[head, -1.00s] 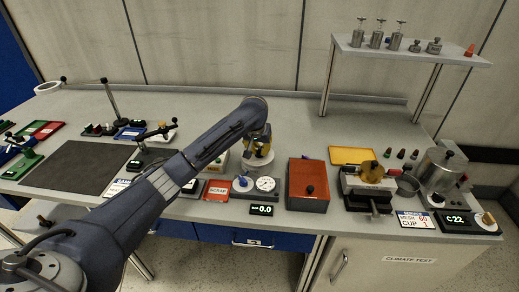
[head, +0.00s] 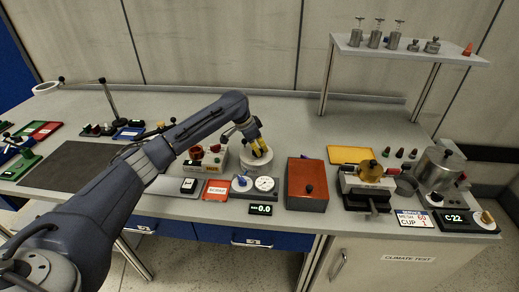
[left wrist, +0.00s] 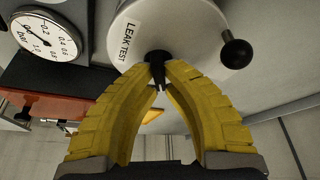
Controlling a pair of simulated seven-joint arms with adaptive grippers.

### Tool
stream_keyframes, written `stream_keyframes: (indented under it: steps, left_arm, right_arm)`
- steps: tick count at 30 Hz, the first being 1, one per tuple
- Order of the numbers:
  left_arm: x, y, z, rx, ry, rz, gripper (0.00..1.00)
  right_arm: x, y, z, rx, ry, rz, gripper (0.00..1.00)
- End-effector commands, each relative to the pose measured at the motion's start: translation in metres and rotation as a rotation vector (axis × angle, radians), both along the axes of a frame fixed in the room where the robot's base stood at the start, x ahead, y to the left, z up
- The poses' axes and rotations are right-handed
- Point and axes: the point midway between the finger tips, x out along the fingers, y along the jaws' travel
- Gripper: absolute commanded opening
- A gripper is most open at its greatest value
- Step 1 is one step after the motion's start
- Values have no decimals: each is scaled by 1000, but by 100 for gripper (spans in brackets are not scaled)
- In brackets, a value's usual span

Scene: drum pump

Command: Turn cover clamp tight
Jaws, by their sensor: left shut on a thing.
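The white round leak-test pot (head: 257,159) stands on the bench near the middle in the head view. In the left wrist view its white body (left wrist: 180,25) carries a "LEAK TEST" label, and an arm with a black ball knob (left wrist: 236,53) sticks out at the right. My left gripper (head: 259,146) is over the pot. Its yellow fingertips (left wrist: 160,80) are shut on a small black clamp handle (left wrist: 157,59) at the pot; the fingers partly hide it. I cannot tell how tight the clamp is. My right gripper is not in view.
A pressure gauge (head: 265,184) and its display reading 0.0 (head: 261,210) stand in front of the pot. A red box (head: 307,178) stands to the right. A block with red knobs (head: 205,158) stands close to the left. The bench behind the pot is clear.

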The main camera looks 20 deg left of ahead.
Motion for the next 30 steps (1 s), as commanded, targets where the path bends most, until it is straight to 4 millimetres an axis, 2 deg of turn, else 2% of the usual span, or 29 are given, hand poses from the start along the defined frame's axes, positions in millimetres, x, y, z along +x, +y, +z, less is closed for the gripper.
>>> stream_keyframes:
  steps: [15, 30]
  left_arm:
    - [-2, -2, 0, 2, 1, -406, 0]
    - [-4, -2, -1, 2, 1, -547, 0]
  right_arm:
    - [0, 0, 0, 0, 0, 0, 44]
    - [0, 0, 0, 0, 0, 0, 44]
